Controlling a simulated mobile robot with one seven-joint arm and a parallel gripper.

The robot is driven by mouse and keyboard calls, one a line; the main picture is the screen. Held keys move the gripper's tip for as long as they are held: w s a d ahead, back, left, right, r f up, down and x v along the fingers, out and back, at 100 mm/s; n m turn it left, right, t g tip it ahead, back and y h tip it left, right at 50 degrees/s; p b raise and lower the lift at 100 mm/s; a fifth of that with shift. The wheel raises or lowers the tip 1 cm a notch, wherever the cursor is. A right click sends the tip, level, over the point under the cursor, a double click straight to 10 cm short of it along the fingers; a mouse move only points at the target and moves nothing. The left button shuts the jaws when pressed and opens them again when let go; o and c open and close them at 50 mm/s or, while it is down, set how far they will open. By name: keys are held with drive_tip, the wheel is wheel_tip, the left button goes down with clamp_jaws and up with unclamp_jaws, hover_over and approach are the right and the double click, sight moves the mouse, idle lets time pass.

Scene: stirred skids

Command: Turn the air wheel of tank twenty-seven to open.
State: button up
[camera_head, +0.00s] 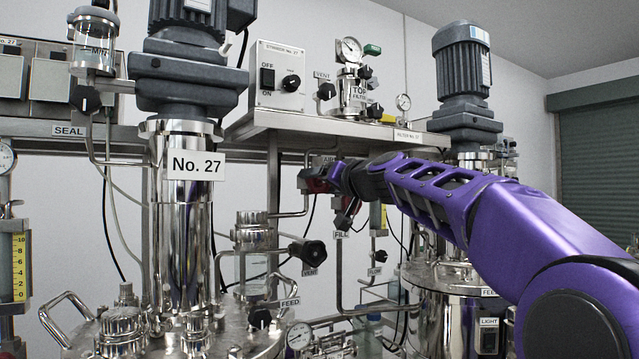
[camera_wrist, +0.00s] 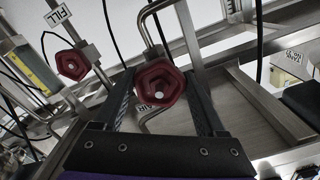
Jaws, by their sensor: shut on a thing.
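The tank with the sign No. 27 (camera_head: 197,165) stands at left in the head view. My purple arm reaches in from the right to the pipes beside it. In the wrist view a dark red air wheel (camera_wrist: 160,88) sits between the two fingers of my gripper (camera_wrist: 163,78), with an AIR label (camera_wrist: 155,108) just below. The gripper is shut on this wheel. In the head view my gripper (camera_head: 330,177) covers part of the red wheel (camera_head: 311,184). The wheel's turn position cannot be told.
A second red wheel (camera_wrist: 72,64) is close at left in the wrist view, near the FILL label (camera_wrist: 57,15). A black VENT knob (camera_head: 308,252) sticks out below my gripper in the head view. A steel shelf (camera_head: 300,122) with gauges runs above.

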idle(0.4)
drive_tip(key=o, duration=1.3)
drive_tip(key=shift+s, duration=0.1)
